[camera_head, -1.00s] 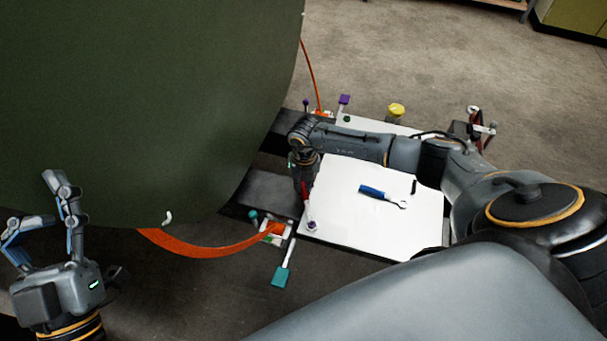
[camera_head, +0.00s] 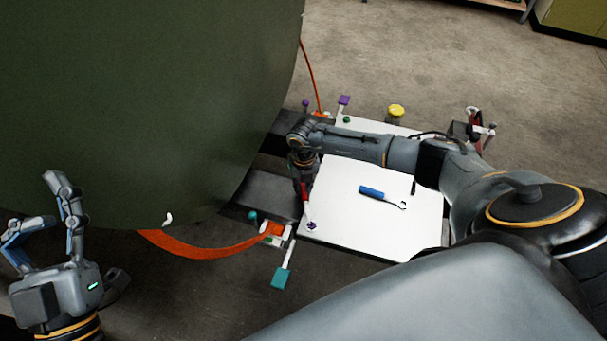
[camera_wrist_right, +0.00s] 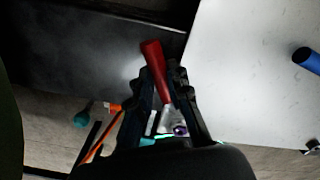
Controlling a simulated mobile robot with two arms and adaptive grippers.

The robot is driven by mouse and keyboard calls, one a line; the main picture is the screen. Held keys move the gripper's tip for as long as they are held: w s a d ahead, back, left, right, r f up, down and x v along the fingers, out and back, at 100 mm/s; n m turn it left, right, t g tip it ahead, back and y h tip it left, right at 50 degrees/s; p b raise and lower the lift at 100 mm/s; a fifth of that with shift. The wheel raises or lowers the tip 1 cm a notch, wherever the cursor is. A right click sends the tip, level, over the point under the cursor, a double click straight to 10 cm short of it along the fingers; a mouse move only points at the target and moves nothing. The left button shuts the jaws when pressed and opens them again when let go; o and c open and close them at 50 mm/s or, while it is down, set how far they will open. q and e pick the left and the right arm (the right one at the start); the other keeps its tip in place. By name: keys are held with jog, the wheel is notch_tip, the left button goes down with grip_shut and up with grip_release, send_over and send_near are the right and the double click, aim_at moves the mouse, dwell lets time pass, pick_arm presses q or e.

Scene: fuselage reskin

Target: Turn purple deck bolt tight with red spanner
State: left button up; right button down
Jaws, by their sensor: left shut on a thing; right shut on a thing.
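The red spanner (camera_head: 304,191) is held in my right gripper (camera_head: 303,176). In the right wrist view the spanner (camera_wrist_right: 156,72) lies between the fingers of my right gripper (camera_wrist_right: 165,92). Its silver end is at the purple deck bolt (camera_head: 312,226), by the near left corner of the white panel. The bolt also shows in the right wrist view (camera_wrist_right: 181,130), partly hidden by the gripper. How well the spanner sits on the bolt cannot be told. My left gripper (camera_head: 55,198) is shut at the lower edge of the dark green skin sheet (camera_head: 140,100); its fingertips are partly unclear.
A blue-handled spanner (camera_head: 372,192) lies on the white panel (camera_head: 345,215). An orange strap (camera_head: 190,248) runs to a clamp with a teal handle (camera_head: 281,277). A yellow knob (camera_head: 396,110) and a purple handle (camera_head: 344,100) stand along the far side.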

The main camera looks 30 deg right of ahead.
aim_at(89, 217)
pick_arm(q)
jog(key=shift+w+f+g+p, duration=0.4)
jog(key=shift+g, duration=0.3)
pick_arm(e)
jog(key=shift+r, duration=0.45)
pick_arm(q)
jog(key=shift+w+d+f+g+y, duration=0.1)
jog(key=shift+w+f+g+y, duration=0.15)
jog(key=shift+y, duration=0.25)
pick_arm(e)
jog(key=shift+r, duration=0.25)
pick_arm(q)
jog(key=shift+w+d+f+g+p, duration=0.15)
jog(key=shift+w+f+g+p, duration=0.15)
jog(key=shift+f+g, duration=0.35)
jog(key=shift+w+d+f+g+p, duration=0.1)
jog(key=shift+w+f+g+p, duration=0.25)
jog(key=shift+f, duration=0.5)
pick_arm(e)
jog(key=shift+d+r, duration=0.1)
jog(key=shift+r, duration=0.15)
pick_arm(q)
jog(key=shift+g+y, duration=0.5)
jog(key=shift+g, duration=0.45)
notch_tip(89, 217, down, 6)
jog(key=shift+w+r, duration=0.15)
jog(key=shift+r, duration=0.1)
pick_arm(e)
jog(key=shift+r, duration=0.1)
